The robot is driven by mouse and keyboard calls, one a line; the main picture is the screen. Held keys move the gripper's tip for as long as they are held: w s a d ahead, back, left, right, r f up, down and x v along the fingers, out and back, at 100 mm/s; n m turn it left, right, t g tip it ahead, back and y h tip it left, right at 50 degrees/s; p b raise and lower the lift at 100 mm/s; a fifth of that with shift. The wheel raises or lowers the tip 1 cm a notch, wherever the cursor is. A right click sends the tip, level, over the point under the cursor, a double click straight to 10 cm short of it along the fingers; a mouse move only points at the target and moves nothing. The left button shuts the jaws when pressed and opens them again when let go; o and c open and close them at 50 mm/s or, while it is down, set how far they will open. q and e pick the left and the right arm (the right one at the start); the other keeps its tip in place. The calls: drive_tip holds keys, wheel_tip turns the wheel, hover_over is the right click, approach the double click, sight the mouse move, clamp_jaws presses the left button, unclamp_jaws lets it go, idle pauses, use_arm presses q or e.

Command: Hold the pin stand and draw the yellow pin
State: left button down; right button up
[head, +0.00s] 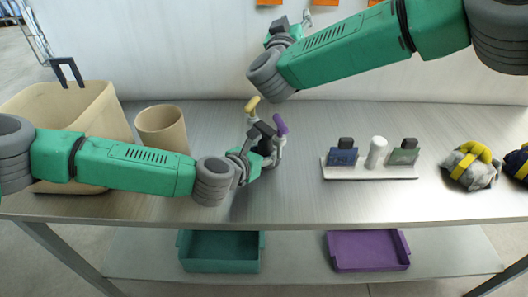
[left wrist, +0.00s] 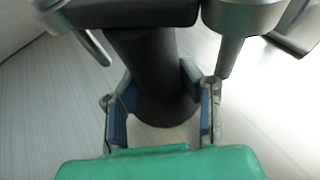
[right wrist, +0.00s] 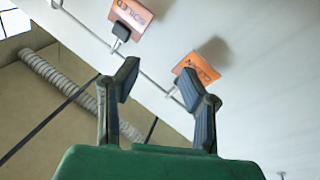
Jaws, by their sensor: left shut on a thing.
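The pin stand stands on the metal table left of the middle, mostly hidden by my left gripper (head: 262,152). Its dark post (left wrist: 148,65) shows between the fingers in the left wrist view. The yellow pin (head: 253,104) sticks up at the stand's upper left in the head view. A purple pin (head: 281,125) is at its right. My left gripper is shut on the post. My right gripper (head: 281,30) is raised above and behind the stand, apart from the pins. In the right wrist view its fingers (right wrist: 158,80) are spread and empty, facing the wall.
A beige bin (head: 60,105) and beige cup (head: 162,128) stand at the left. A white rack (head: 370,172) with blue and green tags is right of the stand. Yellow-strapped grey bags (head: 470,166) lie farther right. Teal (head: 220,252) and purple (head: 368,250) trays sit on the lower shelf.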

drive_tip(key=s+a+f+m+g, duration=0.5)
drive_tip(key=s+f+g, duration=0.1)
drive_tip(key=g, duration=0.2)
drive_tip(key=g+y, duration=0.3)
drive_tip(key=g, duration=0.3)
approach(250, 102)
drive_tip(key=f, duration=0.1)
drive_tip(key=shift+m, duration=0.4)
drive_tip(key=shift+x, duration=4.65)
drive_tip(key=shift+w+d+r, duration=0.15)
clamp_jaws()
drive_tip(key=shift+r, duration=0.1)
drive_tip(key=shift+r, duration=4.75)
drive_tip(key=shift+r, duration=0.1)
